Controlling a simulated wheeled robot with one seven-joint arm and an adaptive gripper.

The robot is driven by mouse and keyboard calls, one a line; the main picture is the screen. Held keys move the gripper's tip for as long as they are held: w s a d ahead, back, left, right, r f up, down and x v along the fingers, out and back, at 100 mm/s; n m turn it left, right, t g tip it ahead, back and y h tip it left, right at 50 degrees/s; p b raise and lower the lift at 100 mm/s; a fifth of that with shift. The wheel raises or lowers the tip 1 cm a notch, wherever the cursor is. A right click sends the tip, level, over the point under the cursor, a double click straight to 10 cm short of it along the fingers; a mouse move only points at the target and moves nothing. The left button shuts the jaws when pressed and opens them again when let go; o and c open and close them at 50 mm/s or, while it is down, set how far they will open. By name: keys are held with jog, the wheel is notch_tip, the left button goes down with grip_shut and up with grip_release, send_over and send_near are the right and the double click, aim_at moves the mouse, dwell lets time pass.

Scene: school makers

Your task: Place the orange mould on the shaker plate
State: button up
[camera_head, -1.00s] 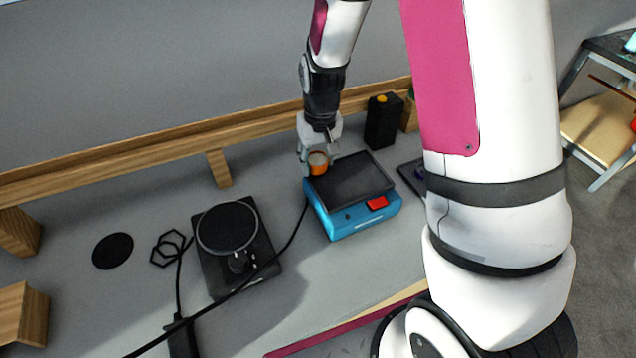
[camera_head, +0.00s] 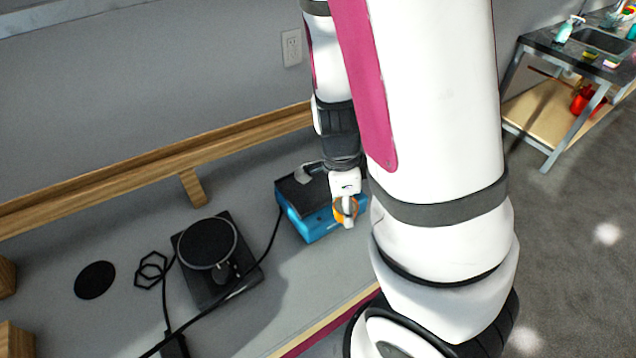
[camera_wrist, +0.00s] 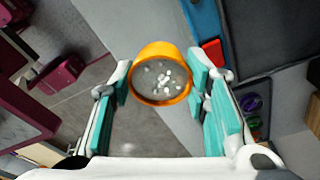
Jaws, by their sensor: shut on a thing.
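The orange mould (camera_wrist: 160,50) is a small round cup holding grey filling with white bits on top. My gripper (camera_wrist: 161,88) is shut on it, a finger at each side. In the head view the mould (camera_head: 339,213) and my gripper (camera_head: 345,208) appear in front of the right part of a blue machine (camera_head: 311,229), which they partly hide. Its flat dark top (camera_head: 291,194) looks like the shaker plate. In the wrist view the machine's dark top (camera_wrist: 268,35) and red switch (camera_wrist: 212,52) are right of the mould, which is not over the top.
Left of the blue machine stands a black device with a round plate (camera_head: 208,243), a cable crossing it. A black disc (camera_head: 95,280) lies farther left. A wooden rail (camera_head: 130,178) runs along the back.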

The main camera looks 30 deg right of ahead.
jog(key=shift+s+d+r+m, duration=0.1)
jog(key=shift+s+m, duration=0.45)
jog(key=shift+m, duration=0.05)
jog(key=b, duration=0.3)
send_over(318, 184)
jog(key=shift+f+m, duration=0.3)
jog(key=shift+f, duration=0.5)
jog(key=shift+w+f, duration=0.1)
jog(key=shift+f, duration=1.6)
jog(key=shift+f, duration=0.1)
jog(key=o, duration=1.1)
jog(key=shift+o, duration=0.2)
jog(key=shift+p, duration=0.3)
